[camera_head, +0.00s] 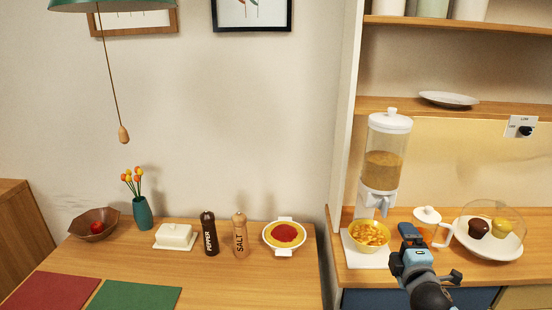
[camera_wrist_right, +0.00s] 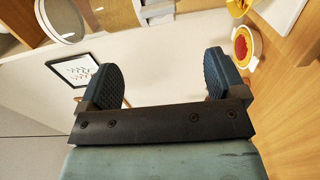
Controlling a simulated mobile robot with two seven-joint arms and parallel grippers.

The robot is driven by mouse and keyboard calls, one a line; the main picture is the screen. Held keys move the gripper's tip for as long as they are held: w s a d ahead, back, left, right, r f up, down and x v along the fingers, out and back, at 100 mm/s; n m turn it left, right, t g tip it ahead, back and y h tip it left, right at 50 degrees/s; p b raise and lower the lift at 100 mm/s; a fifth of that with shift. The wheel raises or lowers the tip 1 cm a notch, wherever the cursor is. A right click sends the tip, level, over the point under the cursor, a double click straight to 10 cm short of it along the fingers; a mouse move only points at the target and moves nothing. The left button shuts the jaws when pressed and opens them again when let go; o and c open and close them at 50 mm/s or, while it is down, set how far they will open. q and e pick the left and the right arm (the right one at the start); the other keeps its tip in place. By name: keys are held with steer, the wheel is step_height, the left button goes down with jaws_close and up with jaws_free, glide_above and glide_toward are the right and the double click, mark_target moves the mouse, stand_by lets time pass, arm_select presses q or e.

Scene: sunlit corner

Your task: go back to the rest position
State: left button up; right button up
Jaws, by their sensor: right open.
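My right gripper (camera_head: 408,236) is at the lower right of the head view, in front of the wooden counter and just right of the yellow bowl of cereal (camera_head: 369,237). In the right wrist view my right gripper (camera_wrist_right: 163,80) has its two dark padded fingers wide apart, with nothing between them. It is open and empty. My left gripper is in neither view.
A cereal dispenser (camera_head: 384,160) stands above the bowl. The left table holds a casserole (camera_head: 284,235), salt mill (camera_head: 240,236), pepper mill (camera_head: 209,234), butter dish (camera_head: 175,237) and vase (camera_head: 142,213).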

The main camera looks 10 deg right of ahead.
steer(key=s+a+f+m+g+y+p, duration=0.3)
steer(key=s+a+f+m, duration=0.3)
steer(key=s+a+f, duration=0.4)
steer(key=s+a+f+m+g+y+p, duration=0.3)
steer(key=s+a+f+m, duration=0.3)
steer(key=s+a+f, duration=0.4)
steer(key=s+y, duration=0.1)
steer(key=s, duration=0.3)
steer(key=shift+s+f+g, duration=0.25)
steer(key=shift+f+g, duration=0.05)
steer(key=shift+f, duration=0.1)
steer(key=shift+a, duration=0.15)
